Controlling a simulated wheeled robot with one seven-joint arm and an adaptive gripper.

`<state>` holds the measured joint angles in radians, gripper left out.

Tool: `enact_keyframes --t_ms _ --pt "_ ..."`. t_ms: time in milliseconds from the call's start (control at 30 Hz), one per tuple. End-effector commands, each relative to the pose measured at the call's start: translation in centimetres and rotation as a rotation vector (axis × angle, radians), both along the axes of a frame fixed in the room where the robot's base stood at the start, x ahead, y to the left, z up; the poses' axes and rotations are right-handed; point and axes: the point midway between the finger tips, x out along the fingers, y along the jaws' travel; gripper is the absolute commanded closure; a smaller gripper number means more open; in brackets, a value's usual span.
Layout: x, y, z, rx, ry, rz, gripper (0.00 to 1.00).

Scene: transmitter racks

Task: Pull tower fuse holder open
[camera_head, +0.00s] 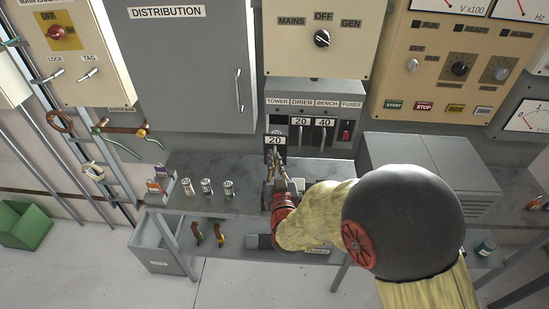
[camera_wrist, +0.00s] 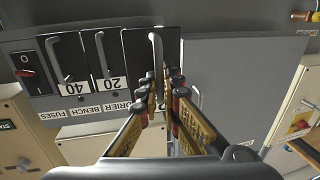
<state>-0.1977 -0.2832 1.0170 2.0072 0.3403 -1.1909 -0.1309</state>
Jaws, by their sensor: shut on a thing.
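The tower fuse holder (camera_head: 276,141) is a dark block with a "20" label and an upright metal handle, at the left of the fuse panel (camera_head: 314,101) under the word TOWER. In the head view its label sits lower than its neighbours' labels, and it stands out from the panel face. My gripper (camera_head: 279,163) is shut on its handle. In the wrist view, which is upside down, the holder (camera_wrist: 138,45) shows with its bar handle running between the fingertips of my gripper (camera_wrist: 166,82). The fingers hide part of the handle and the holder's label.
The drier holder (camera_head: 301,134) and bench holder (camera_head: 324,134) sit to the right, then a red switch (camera_head: 346,130). Several fuses (camera_head: 207,187) stand on the grey shelf (camera_head: 245,170) below. A grey ribbed box (camera_head: 430,165) stands right. The distribution cabinet (camera_head: 185,65) is upper left.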

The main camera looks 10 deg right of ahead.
Motion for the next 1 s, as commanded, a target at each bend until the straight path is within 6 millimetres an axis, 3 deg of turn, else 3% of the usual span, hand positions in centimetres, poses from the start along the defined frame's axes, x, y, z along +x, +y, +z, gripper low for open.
enact_keyframes --t_ms 367,667,867,1000 --pt "0.0 0.0 0.0 0.000 0.000 0.000 0.77" --pt "-0.1 0.0 0.0 0.000 0.000 0.000 0.77" --pt "-2.2 0.3 0.0 0.001 0.000 0.001 0.77" --pt "-5.0 0.7 0.1 0.001 0.000 0.002 0.77"
